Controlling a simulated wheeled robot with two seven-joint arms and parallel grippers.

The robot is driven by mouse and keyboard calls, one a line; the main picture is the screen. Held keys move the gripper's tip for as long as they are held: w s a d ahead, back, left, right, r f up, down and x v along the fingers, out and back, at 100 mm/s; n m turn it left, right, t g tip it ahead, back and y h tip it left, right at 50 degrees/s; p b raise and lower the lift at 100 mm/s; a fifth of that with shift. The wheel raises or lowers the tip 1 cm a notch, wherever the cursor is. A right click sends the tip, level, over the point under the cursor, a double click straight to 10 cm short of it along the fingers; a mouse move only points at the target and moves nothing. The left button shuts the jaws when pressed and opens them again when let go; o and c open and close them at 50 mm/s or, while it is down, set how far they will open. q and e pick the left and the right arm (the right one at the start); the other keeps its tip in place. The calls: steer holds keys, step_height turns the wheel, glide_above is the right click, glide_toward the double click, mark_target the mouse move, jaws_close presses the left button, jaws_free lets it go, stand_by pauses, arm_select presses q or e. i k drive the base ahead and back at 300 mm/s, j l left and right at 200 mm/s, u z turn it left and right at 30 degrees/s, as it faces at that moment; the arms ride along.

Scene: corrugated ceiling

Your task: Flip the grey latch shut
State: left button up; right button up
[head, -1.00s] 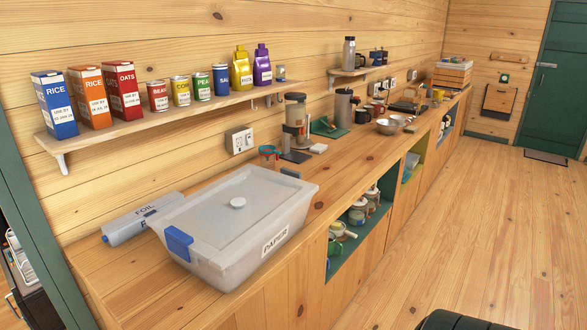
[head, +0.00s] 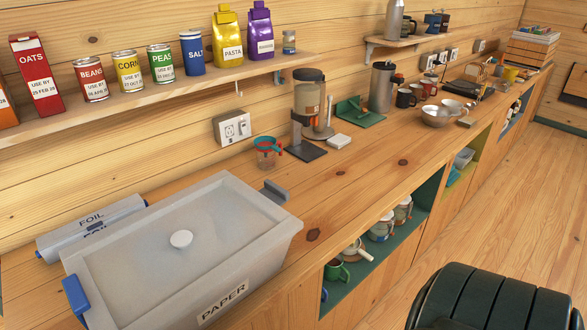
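The grey latch (head: 276,192) is on the far right end of a translucent grey plastic box (head: 250,250) labelled PAPER. It sticks outward from the box rim and looks flipped open. A blue latch (head: 76,300) is on the box's near left end and lies against its side. Neither of my grippers is in view.
Foil boxes (head: 92,225) lie behind the box against the wall. A measuring cup (head: 267,152) and a coffee maker (head: 307,112) stand beyond the latch. A shelf (head: 200,88) with cans and packets hangs above. A dark green rounded object (head: 490,300) is at lower right.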

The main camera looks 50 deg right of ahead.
mark_target(278, 194)
steer(key=l+u, duration=0.35)
steer(key=l, duration=2.75)
